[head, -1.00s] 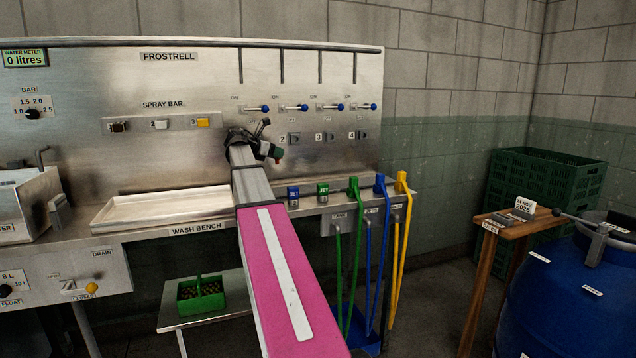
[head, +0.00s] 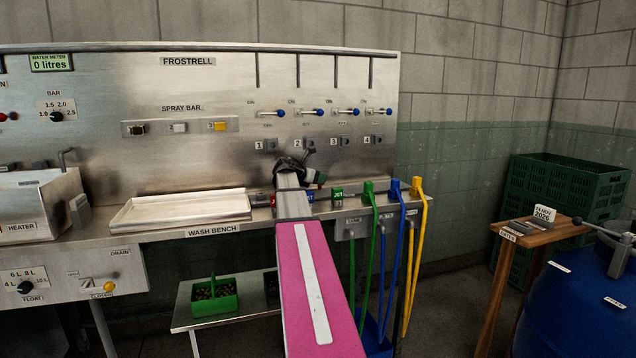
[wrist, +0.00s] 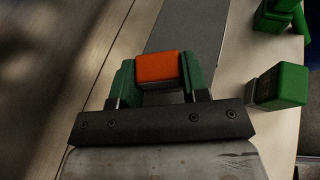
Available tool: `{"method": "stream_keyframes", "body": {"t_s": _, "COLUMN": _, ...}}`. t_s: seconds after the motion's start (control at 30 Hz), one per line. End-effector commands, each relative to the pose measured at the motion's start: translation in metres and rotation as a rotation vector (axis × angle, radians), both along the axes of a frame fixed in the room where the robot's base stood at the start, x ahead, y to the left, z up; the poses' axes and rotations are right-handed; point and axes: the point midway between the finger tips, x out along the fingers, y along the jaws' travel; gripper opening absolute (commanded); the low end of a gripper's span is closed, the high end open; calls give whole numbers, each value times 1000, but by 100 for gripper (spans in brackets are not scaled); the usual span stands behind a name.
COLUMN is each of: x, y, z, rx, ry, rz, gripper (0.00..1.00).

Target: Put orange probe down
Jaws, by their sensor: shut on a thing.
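An orange probe (wrist: 158,68), seen as an orange block, is held between the two green fingers of my gripper (wrist: 158,80) in the wrist view. The gripper is shut on it. In the head view my gripper (head: 318,178) is at the far end of my arm, just above the back of the wash bench (head: 213,230). The probe cannot be made out in the head view. Below the probe in the wrist view is a grey strip on a pale surface. I cannot tell whether the probe touches it.
A green block (wrist: 282,86) stands right of my gripper in the wrist view. A green JET block (head: 337,193) sits on the bench edge, near green, blue and yellow hoses (head: 417,240). A shallow tray (head: 180,208) lies left. A wooden table (head: 540,232) and blue barrel (head: 575,300) stand right.

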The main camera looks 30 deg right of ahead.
Motion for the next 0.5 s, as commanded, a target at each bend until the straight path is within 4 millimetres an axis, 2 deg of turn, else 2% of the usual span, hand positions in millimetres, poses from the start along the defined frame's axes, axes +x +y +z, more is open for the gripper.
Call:
{"method": "stream_keyframes", "body": {"t_s": 0.1, "x": 0, "y": 0, "z": -14, "rx": 1, "ry": 1, "rz": -1, "gripper": 19}}
{"method": "stream_keyframes", "body": {"t_s": 0.47, "x": 0, "y": 0, "z": -17, "rx": 0, "ry": 0, "rz": 0, "gripper": 19}}
{"method": "stream_keyframes", "body": {"t_s": 0.5, "x": 0, "y": 0, "z": -17, "rx": 0, "ry": 0, "rz": 0, "gripper": 48}}
